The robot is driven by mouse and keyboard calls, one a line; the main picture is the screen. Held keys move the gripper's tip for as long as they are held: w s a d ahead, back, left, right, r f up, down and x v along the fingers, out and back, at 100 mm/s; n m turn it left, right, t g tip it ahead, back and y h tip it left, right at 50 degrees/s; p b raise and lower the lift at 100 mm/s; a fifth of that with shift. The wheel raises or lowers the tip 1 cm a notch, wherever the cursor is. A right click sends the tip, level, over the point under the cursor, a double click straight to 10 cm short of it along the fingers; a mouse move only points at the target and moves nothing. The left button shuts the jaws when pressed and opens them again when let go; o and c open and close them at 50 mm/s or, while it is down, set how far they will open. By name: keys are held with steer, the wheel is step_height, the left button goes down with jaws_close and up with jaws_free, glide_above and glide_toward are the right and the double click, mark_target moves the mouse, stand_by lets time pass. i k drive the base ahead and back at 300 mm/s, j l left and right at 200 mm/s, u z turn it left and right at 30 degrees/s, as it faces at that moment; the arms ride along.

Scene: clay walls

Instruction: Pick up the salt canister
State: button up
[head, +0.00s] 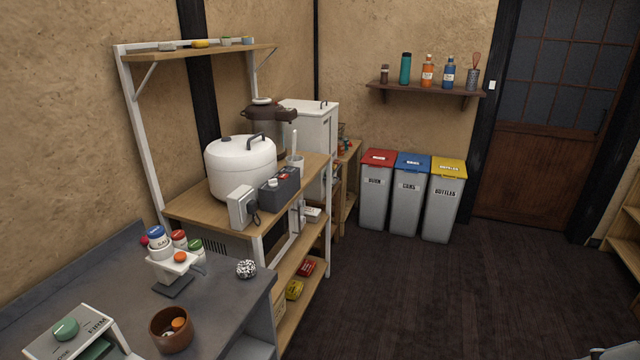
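The salt canister (159,243) is a white jar with a blue cap and dark lettering that seems to read SALT. It stands upright at the back left of a small white holder (172,265) on the grey counter (222,299). A red-capped jar (179,240) and a green-capped jar (195,249) stand close on its right. An orange-topped piece (180,257) is in front, and the holder hides the canister's lower part. My gripper is not in view.
A brown bowl (171,330), a black-and-white ball (246,269) and a white-and-green device (72,333) are on the counter. A wooden rack with a white cooker (240,167) stands behind. Lidded bins (407,200) line the far wall. The dark floor (440,290) at right is clear.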

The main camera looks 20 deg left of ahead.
mark_target(157, 235)
steer(key=i+u, duration=0.4)
steer(key=i+l+u, duration=0.2)
steer(key=i+u, duration=0.2)
steer(key=i+l+u, duration=0.5)
steer(key=i+u, duration=0.15)
steer(key=u, duration=0.2)
steer(key=i+l+u, duration=0.2)
steer(key=u, duration=0.2)
steer(key=i+l+u, duration=0.25)
steer(key=u, duration=0.2)
steer(key=i+l+u, duration=0.2)
steer(key=l+u, duration=0.2)
steer(key=j, duration=0.1)
